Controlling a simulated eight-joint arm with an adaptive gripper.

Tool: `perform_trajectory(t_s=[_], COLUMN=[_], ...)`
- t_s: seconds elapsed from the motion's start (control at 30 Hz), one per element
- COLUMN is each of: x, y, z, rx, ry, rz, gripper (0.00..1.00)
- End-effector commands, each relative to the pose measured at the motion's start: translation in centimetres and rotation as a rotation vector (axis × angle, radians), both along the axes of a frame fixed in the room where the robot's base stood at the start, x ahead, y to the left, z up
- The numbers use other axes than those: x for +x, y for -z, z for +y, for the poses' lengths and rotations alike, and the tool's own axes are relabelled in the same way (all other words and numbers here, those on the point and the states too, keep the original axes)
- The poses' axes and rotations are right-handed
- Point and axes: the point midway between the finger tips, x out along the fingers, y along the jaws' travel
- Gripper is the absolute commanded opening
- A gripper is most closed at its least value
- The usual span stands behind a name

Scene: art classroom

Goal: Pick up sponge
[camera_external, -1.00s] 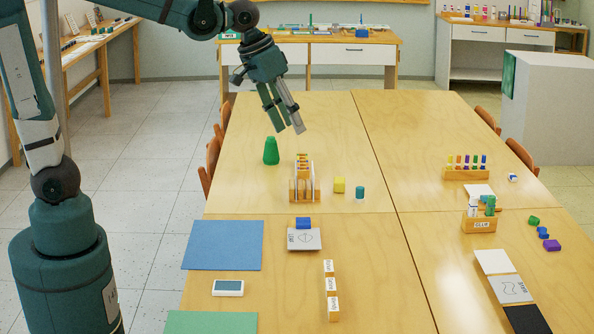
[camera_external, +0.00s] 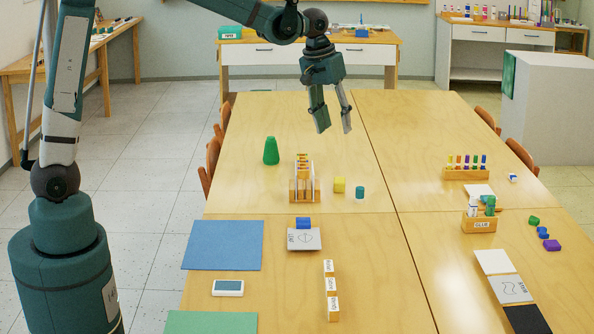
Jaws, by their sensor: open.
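My gripper (camera_external: 334,126) is open and empty, with its fingers pointing down, in the air over the back part of the table. No object is plainly marked as the sponge.
Wooden holders (camera_external: 466,174) stand on the right table. The wood around the yellow block's far side is clear.

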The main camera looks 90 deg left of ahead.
Motion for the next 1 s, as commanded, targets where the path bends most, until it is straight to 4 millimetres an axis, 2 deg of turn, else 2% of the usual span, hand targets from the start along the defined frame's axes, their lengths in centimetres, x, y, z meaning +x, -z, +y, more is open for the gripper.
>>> perform_trajectory(t_s=[0.03,0.5,1.0], x=[0.6,4.1,5.6], y=[0.6,6.7,15.1], z=[1.2,10.7,21.1], rx=[-0.005,-0.057,-0.11], ry=[-0.02,-0.204,-0.399], rz=[0.006,0.068,0.132], gripper=[0.41,0.41,0.41])
